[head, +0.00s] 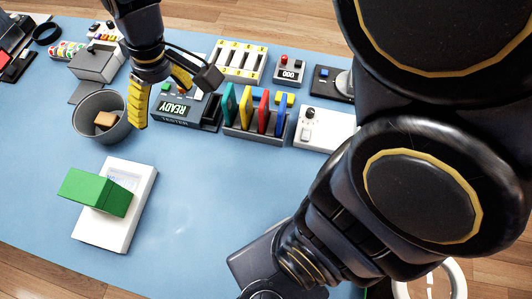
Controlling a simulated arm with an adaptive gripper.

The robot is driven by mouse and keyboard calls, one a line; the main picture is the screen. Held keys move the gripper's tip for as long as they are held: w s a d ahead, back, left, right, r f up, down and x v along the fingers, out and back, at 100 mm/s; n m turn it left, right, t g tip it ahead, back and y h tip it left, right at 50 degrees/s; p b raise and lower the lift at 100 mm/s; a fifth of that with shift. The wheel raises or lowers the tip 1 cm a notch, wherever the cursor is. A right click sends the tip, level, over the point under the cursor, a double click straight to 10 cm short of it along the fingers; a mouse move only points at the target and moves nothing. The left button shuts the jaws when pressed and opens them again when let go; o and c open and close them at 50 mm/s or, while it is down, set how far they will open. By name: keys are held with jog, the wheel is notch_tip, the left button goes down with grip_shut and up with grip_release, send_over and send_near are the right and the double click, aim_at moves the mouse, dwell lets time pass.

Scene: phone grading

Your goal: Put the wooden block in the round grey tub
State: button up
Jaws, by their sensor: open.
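The round grey tub (84,134) stands on the blue table at the left in the head view. The wooden block (105,118), light brown, lies inside the tub against its inner floor or wall; which one I cannot tell. My gripper (172,102) is open and empty, with its yellow-lined fingers spread. It is just right of the tub, apart from the block. One finger hangs beside the tub's right rim in the picture, and the other reaches right over the tester.
A white device (101,232) with a green block (95,192) on it lies in front of the tub. A READY tester (172,110) and a rack of coloured slabs (258,130) stand to the right. The blue table's middle is clear.

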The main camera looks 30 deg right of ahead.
jog(key=s+d+m+g, duration=0.1)
jog(key=s+d, duration=0.3)
jog(key=s, duration=0.4)
jog(key=s+d+r+m+h, duration=0.1)
jog(key=s+d+m, duration=0.2)
jog(key=s, duration=0.6)
jog(key=shift+s+d+m+g+h, duration=0.3)
jog(key=shift+d+m+g, duration=0.1)
jog(key=shift+d, duration=0.2)
jog(key=shift+r, duration=0.1)
